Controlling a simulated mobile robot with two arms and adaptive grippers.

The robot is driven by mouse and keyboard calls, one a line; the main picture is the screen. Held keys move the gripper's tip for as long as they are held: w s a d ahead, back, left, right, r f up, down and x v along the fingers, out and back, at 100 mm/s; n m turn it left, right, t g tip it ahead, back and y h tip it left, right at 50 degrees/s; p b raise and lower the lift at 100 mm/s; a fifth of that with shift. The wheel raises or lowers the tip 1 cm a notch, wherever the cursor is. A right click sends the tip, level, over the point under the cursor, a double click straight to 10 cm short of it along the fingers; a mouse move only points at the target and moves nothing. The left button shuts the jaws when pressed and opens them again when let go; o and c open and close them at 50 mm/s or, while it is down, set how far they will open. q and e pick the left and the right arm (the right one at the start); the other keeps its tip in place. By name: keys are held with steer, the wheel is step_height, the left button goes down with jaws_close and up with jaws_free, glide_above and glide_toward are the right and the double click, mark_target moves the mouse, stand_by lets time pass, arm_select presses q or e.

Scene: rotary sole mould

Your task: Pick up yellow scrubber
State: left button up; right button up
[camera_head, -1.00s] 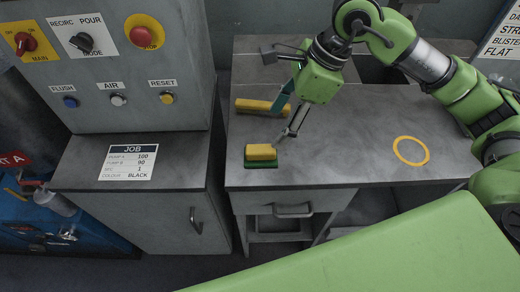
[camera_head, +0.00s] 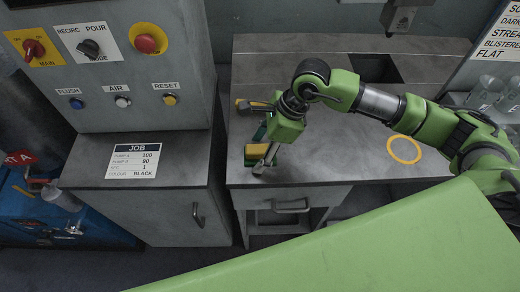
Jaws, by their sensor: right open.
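The yellow scrubber (camera_head: 253,150), a yellow block with a green underside, lies near the front left corner of the grey bench (camera_head: 330,160). My right gripper (camera_head: 262,165) points down at the scrubber, its fingers open. The fingers and the green wrist cover the scrubber's right part. I cannot tell whether the fingers touch it. My left gripper is not in view.
A yellow-handled tool (camera_head: 250,104) lies behind the scrubber, partly hidden by my right arm. A yellow ring (camera_head: 404,149) marks the bench at right. A control cabinet (camera_head: 120,60) stands at left. The bench's middle front is clear.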

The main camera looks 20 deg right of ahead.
steer(key=c, duration=1.2)
steer(key=shift+r, duration=0.15)
steer(key=shift+r, duration=0.65)
steer(key=shift+s+a+r+b, duration=1)
steer(key=shift+s+r, duration=0.9)
steer(key=shift+s, duration=0.2)
steer(key=shift+s+a+r+b, duration=0.9)
steer(key=shift+s+a+r, duration=0.1)
steer(key=shift+s+r, duration=1.05)
steer(key=shift+s+a+r+b, duration=1)
steer(key=shift+s+r, duration=0.8)
steer(key=shift+s, duration=0.4)
